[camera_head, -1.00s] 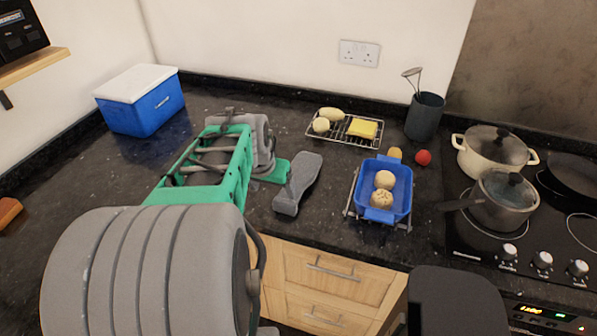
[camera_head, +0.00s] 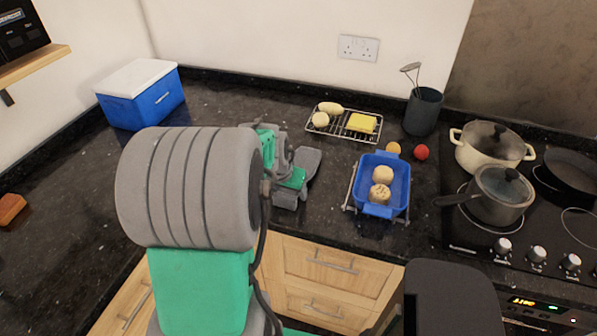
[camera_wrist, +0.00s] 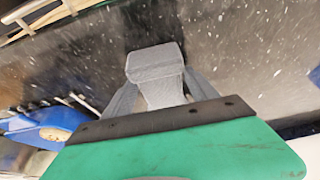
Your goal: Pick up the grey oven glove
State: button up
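The grey oven glove (camera_head: 311,162) lies on the dark counter, left of the blue dish. My gripper (camera_head: 288,192) is down over its near part and hides its middle. The glove appears to rest on the counter.
The blue dish (camera_head: 368,203) with round buns stands close on the right. A wire rack (camera_head: 341,135) with food is behind. A blue cooler box (camera_head: 150,105) stands at back left. Pots (camera_head: 497,200) are on the hob at right. The counter at left is mostly clear.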

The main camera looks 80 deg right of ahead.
jog(key=c, duration=1.2)
jog(key=shift+c, duration=0.3)
jog(key=shift+r, duration=0.15)
